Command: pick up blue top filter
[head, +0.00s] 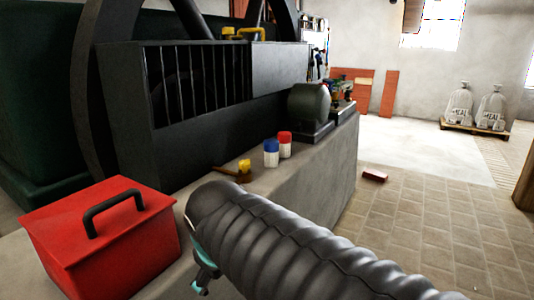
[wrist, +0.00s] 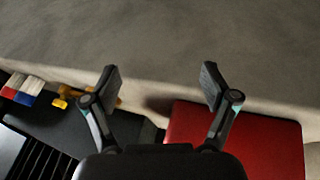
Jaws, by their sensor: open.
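The blue top filter (head: 271,153) is a small white cylinder with a blue cap. In the head view it stands upright on the stone ledge, just left of a red-capped one (head: 285,145). In the wrist view the blue top filter (wrist: 28,92) shows at the left edge, well away from my fingers. My gripper (wrist: 161,82) is open and empty, its two fingers spread. In the head view my dark ribbed arm hides most of the gripper; only a teal and dark part shows below its end, between the red box and the arm.
A red box with a black handle (head: 95,235) sits on the ledge (head: 305,185) at front left. A yellow-headed tool (head: 243,166) lies left of the filters. Dark machinery (head: 215,90) rises behind them. A red brick (head: 374,176) lies on the open tiled floor.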

